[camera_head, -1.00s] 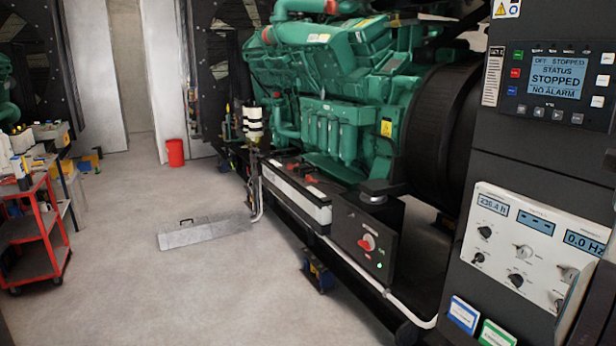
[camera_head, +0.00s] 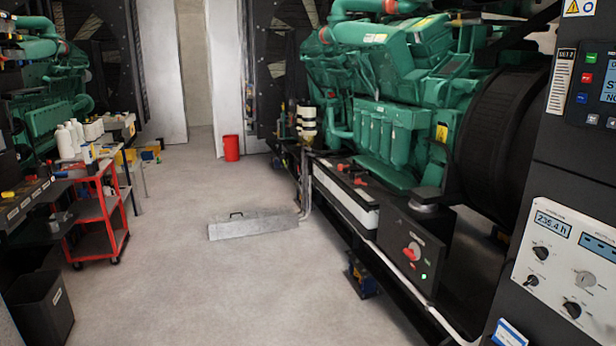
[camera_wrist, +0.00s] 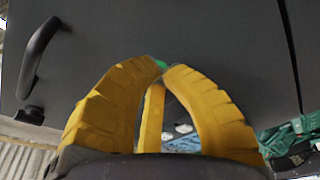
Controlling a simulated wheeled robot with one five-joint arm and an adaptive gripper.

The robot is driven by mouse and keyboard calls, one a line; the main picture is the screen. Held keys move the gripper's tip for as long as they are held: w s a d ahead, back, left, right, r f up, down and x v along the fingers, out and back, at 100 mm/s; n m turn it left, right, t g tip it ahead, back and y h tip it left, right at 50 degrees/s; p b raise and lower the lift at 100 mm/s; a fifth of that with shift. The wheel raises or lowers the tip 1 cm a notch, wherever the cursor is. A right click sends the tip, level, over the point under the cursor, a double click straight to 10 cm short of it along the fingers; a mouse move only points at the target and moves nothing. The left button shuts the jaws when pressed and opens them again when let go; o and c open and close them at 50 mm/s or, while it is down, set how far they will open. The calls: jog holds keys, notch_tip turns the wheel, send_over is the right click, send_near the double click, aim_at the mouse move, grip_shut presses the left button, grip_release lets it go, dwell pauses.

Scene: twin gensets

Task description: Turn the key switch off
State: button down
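The white control panel (camera_head: 560,272) at the lower right of the head view carries several dark and pale knobs; its right part is cut off. I cannot tell which, if any, is the key switch. A red rotary switch (camera_head: 412,252) sits on a black box beside the green engine, with a green light near it. My gripper shows only in the wrist view (camera_wrist: 161,66).
The display unit (camera_head: 600,90) is partly cut off at the right. A green engine (camera_head: 400,90) fills the right middle. A red cart (camera_head: 98,212) and a dark bin (camera_head: 42,305) stand at left. A grey metal piece (camera_head: 252,228) lies on the otherwise open floor.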

jog(key=shift+w+a+r, duration=0.1)
jog(key=shift+w+r, duration=0.1)
jog(key=shift+r, duration=0.35)
dwell(0.5)
jog(key=shift+s+r, duration=0.1)
jog(key=shift+r, duration=0.1)
dwell(0.3)
jog(key=shift+s+a+r, duration=0.1)
jog(key=shift+s+r, duration=0.05)
jog(key=shift+r, duration=0.4)
jog(key=shift+s+r+b, duration=0.15)
jog(key=shift+r+b, duration=0.2)
jog(key=shift+r, duration=0.05)
jog(key=shift+s, duration=0.1)
jog(key=shift+s+d+f, duration=0.25)
jog(key=shift+d+f, duration=0.1)
jog(key=shift+f, duration=0.05)
